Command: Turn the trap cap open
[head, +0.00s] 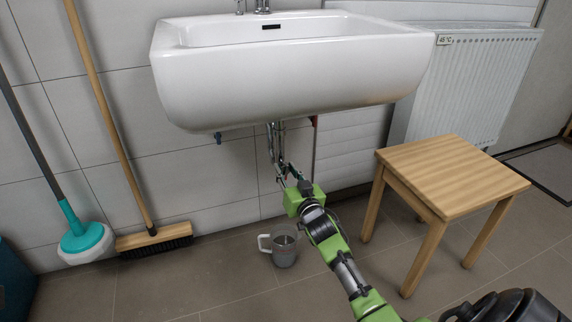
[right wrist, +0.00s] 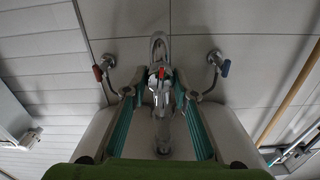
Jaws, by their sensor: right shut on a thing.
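The chrome trap with its pipes (head: 272,140) hangs under the white sink (head: 290,85). In the right wrist view the trap (right wrist: 159,48) is in the middle, with a red mark on the trap cap (right wrist: 161,72). My right gripper (head: 283,172) is below the sink, reaching up to the trap. In the wrist view its teal-padded fingers (right wrist: 156,95) stand on both sides of the cap and are shut on it. The head view does not show the cap clearly, as the gripper covers it. My left gripper is out of view.
A grey mug (head: 285,252) stands on the floor below the trap. A wooden stool (head: 450,175) is to the right, before a radiator (head: 470,85). A broom (head: 153,240) and a teal-headed mop (head: 85,243) lean at left. Red (right wrist: 98,73) and blue (right wrist: 225,68) valves flank the trap.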

